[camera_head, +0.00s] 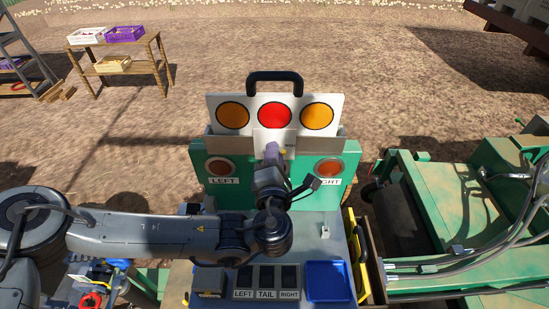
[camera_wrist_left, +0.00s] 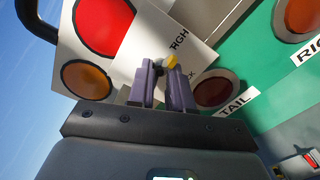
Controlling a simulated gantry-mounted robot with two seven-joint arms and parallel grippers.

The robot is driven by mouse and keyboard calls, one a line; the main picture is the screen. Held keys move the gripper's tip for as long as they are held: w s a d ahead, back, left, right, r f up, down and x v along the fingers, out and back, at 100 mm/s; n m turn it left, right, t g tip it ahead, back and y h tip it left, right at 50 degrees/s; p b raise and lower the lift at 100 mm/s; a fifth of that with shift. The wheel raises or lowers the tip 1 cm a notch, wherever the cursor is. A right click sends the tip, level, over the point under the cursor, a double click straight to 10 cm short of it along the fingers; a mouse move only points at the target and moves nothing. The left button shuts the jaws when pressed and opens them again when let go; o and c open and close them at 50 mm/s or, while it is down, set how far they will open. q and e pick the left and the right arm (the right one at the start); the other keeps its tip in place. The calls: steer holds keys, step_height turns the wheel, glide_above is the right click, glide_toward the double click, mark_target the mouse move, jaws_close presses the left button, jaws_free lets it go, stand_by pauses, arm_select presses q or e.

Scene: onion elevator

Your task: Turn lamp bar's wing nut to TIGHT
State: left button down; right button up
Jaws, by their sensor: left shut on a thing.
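The lamp bar (camera_head: 240,103) is a white board with orange, red and orange lamps and a black handle, standing in a grey holder on the green panel. It also shows in the left wrist view (camera_wrist_left: 135,52). My left gripper (camera_head: 272,152) is at the middle of the bar's lower edge. In the left wrist view its purple-grey fingers (camera_wrist_left: 166,78) are shut on the wing nut (camera_wrist_left: 172,61), whose yellow part shows at the fingertips. Lettering beside the nut is partly hidden, so its setting cannot be read. My right gripper is in neither view.
The green panel (camera_head: 348,178) carries red lamps labelled LEFT and RIGHT. The left wrist view also shows a TAIL lamp (camera_wrist_left: 216,92). Below are three dark switches (camera_head: 266,276) and a blue tray (camera_head: 326,281). Green machinery (camera_head: 435,215) stands to the right.

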arm_select(q)
steer(key=shift+r, duration=0.15)
stand_by(0.3)
steer(key=c, duration=1)
jaws_free()
steer(key=shift+c, duration=0.2)
steer(key=s+b, duration=0.5)
steer(key=s, duration=0.6)
steer(key=shift+f, duration=0.2)
